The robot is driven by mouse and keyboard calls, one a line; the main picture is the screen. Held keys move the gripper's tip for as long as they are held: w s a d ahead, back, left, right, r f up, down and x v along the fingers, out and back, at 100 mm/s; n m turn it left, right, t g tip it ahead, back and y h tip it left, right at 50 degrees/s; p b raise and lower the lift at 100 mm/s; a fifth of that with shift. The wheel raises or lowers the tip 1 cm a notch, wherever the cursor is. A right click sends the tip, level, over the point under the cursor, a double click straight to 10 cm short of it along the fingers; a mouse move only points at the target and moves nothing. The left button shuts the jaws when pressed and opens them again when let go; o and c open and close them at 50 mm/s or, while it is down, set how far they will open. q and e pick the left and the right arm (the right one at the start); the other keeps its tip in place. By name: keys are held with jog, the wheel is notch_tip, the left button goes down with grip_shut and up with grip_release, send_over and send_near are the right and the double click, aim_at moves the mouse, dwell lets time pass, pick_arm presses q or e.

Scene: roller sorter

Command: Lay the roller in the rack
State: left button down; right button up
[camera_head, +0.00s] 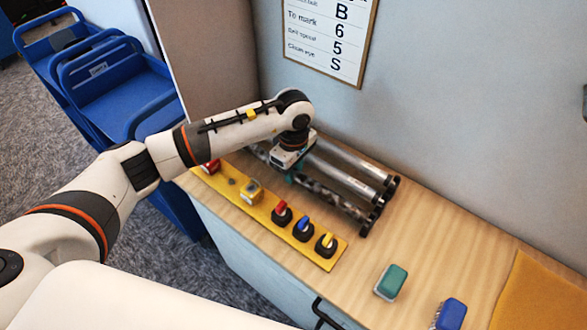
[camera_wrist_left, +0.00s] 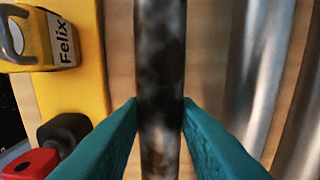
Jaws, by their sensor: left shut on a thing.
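My left gripper (camera_head: 290,176) reaches down over the wooden counter. Its teal fingers are shut on a dark, mottled roller (camera_head: 330,198). In the left wrist view the roller (camera_wrist_left: 160,60) runs top to bottom between the fingertips (camera_wrist_left: 160,108). The rack's dark end piece (camera_head: 378,207) stands beside the roller's right end, with shiny silver rollers (camera_head: 345,173) behind the held one. The gripper hides the roller's middle. I cannot tell whether the roller rests in the rack or is just above it. My right gripper is not in view.
A yellow strip (camera_head: 268,213) with red, blue and yellow knobs lies in front of the rack. A yellow lock marked Felix (camera_wrist_left: 40,38) sits on it. A green brush (camera_head: 391,281) and a blue brush (camera_head: 450,315) lie at right. A wall stands close behind.

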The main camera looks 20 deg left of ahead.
pick_arm(q)
jog(key=c, duration=1)
grip_release()
jog(key=shift+c, duration=0.2)
jog(key=shift+f, duration=0.1)
notch_tip(320, 180, up, 12)
jog(key=b, duration=0.2)
jog(key=shift+b, duration=0.35)
